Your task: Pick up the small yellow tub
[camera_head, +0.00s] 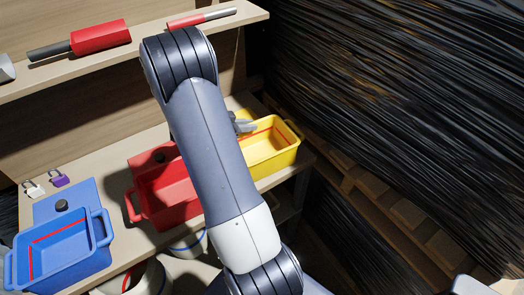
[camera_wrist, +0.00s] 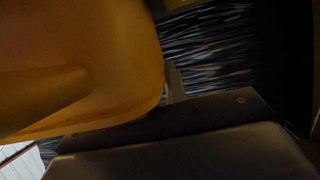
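The small yellow tub (camera_head: 283,158) stands on the lower shelf at the right end of the row, with a handle at its right end and a red line along its inside. My arm hides its left part. A grey piece of my gripper (camera_head: 243,125) shows at the tub's back left; the fingertips are hidden. In the wrist view a large yellow-orange curved surface (camera_wrist: 80,60), seemingly the tub, fills the upper left close to the camera. A dark part of my gripper lies across the bottom. I cannot tell whether the fingers are closed on the tub.
A red tub (camera_head: 165,195) and a blue tub (camera_head: 62,250) stand to the left on the lower shelf (camera_head: 125,165). An upper shelf (camera_head: 150,35) with red-handled tools runs above.

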